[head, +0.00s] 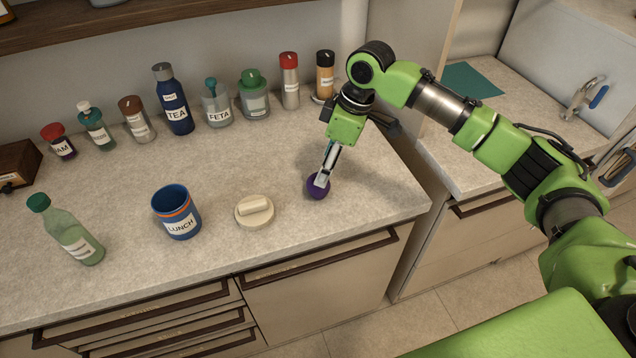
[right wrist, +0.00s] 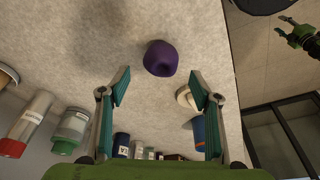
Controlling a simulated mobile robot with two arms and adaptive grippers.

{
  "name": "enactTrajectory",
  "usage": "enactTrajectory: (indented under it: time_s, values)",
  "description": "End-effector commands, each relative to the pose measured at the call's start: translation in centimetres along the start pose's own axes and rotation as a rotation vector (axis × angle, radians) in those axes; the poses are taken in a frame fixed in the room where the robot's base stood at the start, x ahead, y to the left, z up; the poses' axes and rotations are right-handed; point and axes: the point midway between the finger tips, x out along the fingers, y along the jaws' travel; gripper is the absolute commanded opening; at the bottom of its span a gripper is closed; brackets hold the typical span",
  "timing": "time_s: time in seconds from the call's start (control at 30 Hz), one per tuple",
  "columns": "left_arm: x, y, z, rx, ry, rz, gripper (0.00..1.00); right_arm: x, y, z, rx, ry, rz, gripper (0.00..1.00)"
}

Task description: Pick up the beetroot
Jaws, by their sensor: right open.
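The beetroot (head: 318,191) is a small round purple thing on the grey counter, near its front right part. My right gripper (head: 324,178) is over it, pointing down, and partly covers it in the head view. In the right wrist view the beetroot (right wrist: 161,58) shows just beyond the two open teal-padded fingertips of the right gripper (right wrist: 159,76), roughly midway between them. No contact is visible. A green and black part of my left arm (right wrist: 298,36) shows at the top right of the right wrist view; its finger state is unclear.
A round beige lid (head: 254,212) and a blue LUNCH cup (head: 177,213) stand left of the beetroot. A green bottle (head: 72,235) is further left. Several jars and a blue TEA bottle (head: 174,105) line the back. The counter's front edge is close by.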

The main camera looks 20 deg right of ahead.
Motion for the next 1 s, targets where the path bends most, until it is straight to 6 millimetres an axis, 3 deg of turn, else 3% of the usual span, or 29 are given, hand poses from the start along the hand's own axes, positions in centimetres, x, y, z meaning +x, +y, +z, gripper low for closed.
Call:
enactTrajectory:
  time_s: [0.23, 0.4, 0.53, 0.77, 0.8, 0.97, 1.0]
  values:
    - [-0.8, -0.3, -1.6, 0.000, 0.020, -0.003, 0.40, 1.8, -0.3, -0.2, -0.001, -0.002, -0.003, 0.58]
    - [-1.9, -0.4, -3.1, 0.001, 0.043, -0.005, 0.40, 4.5, -0.5, -0.5, 0.000, -0.002, -0.003, 0.58]
    - [-2.1, -0.4, -2.9, 0.001, 0.040, -0.005, 0.40, 5.8, -0.5, -0.4, -0.001, -0.002, 0.000, 0.58]
    - [-2.0, -0.3, -2.2, 0.001, 0.029, -0.003, 0.40, 6.1, -0.4, -0.4, -0.001, -0.001, 0.001, 0.58]
    - [-2.0, -0.3, -2.1, 0.001, 0.028, -0.003, 0.40, 6.1, -0.4, -0.4, -0.001, -0.001, 0.001, 0.55]
    - [-2.0, -0.3, -1.8, 0.001, 0.024, -0.003, 0.40, 6.1, -0.4, -0.4, -0.001, -0.001, 0.001, 0.14]
    - [-2.0, -0.3, -1.8, 0.001, 0.024, -0.003, 0.40, 6.1, -0.4, -0.4, -0.001, -0.001, 0.000, 0.14]
